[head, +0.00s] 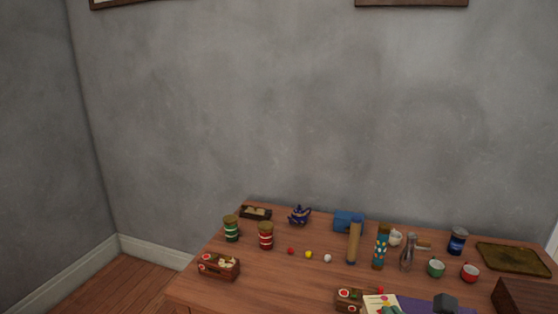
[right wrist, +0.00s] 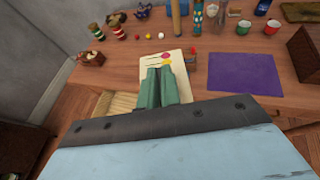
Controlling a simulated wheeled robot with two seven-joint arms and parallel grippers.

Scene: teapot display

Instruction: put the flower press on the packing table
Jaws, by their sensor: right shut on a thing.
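The flower press, a cream board with red, yellow and pink flowers, shows at the bottom edge of the head view (head: 376,300) and in the right wrist view (right wrist: 176,58). My right gripper (head: 391,309), with green fingers, is shut on its near edge; the fingers also show in the right wrist view (right wrist: 158,74). The press appears over the front part of a wooden table (head: 290,280); I cannot tell whether it touches the top. I cannot tell whether this is the packing table. My left gripper is not in view.
A purple cloth (right wrist: 232,80) lies right of the press, with a dark wooden box (right wrist: 297,52) beyond. A floral box (head: 354,298) is close beside the press. Jars, tall cylinders, cups and a teapot (head: 299,215) stand farther back. Bare tabletop shows at left front.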

